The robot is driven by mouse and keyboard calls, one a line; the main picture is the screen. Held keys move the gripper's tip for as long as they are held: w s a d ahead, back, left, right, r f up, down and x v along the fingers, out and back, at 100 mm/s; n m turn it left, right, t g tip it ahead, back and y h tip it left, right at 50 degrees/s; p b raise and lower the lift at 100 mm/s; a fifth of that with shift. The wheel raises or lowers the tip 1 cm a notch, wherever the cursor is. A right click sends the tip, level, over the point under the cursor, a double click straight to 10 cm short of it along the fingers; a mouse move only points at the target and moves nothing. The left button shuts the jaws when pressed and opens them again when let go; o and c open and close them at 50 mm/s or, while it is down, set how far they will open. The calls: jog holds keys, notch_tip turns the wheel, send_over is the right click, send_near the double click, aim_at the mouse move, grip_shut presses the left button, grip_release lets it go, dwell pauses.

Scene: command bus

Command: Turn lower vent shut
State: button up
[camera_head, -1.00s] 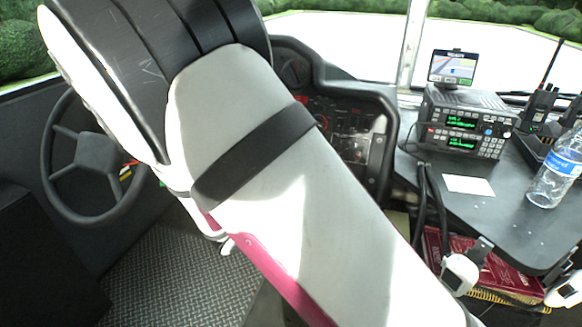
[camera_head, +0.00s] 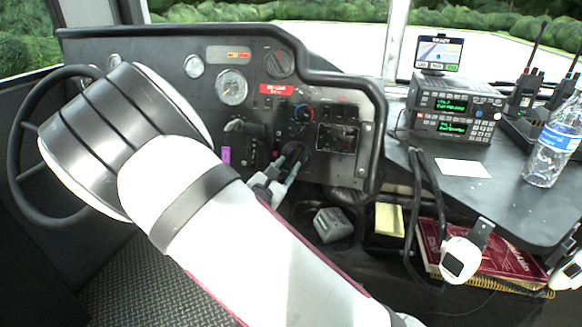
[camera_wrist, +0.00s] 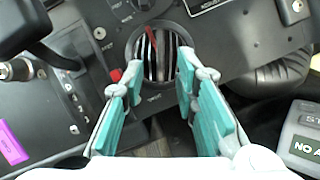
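The lower vent (camera_wrist: 160,58) is a round black outlet with upright slats in the middle of the wrist view. Light gaps show between its slats, and a thin red piece (camera_wrist: 151,36) lies near its top. In the head view this vent (camera_head: 296,151) is partly covered by my gripper. My gripper (camera_wrist: 156,67) is open and empty, with one teal-padded finger at each side of the vent's lower part. I cannot tell whether the fingertips touch it. An upper round vent (camera_head: 280,63) sits higher on the dashboard.
A dark lever (camera_wrist: 55,55) and a red knob (camera_wrist: 116,75) are left of the vent. A grey box (camera_head: 332,224) and a yellow pad (camera_head: 388,218) lie below right. A radio (camera_head: 455,106) and a bottle (camera_head: 553,145) stand on the right shelf.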

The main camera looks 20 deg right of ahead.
aim_at(294, 158)
jog(key=shift+b+x, duration=0.4)
jog(key=shift+x, duration=1.5)
grip_shut()
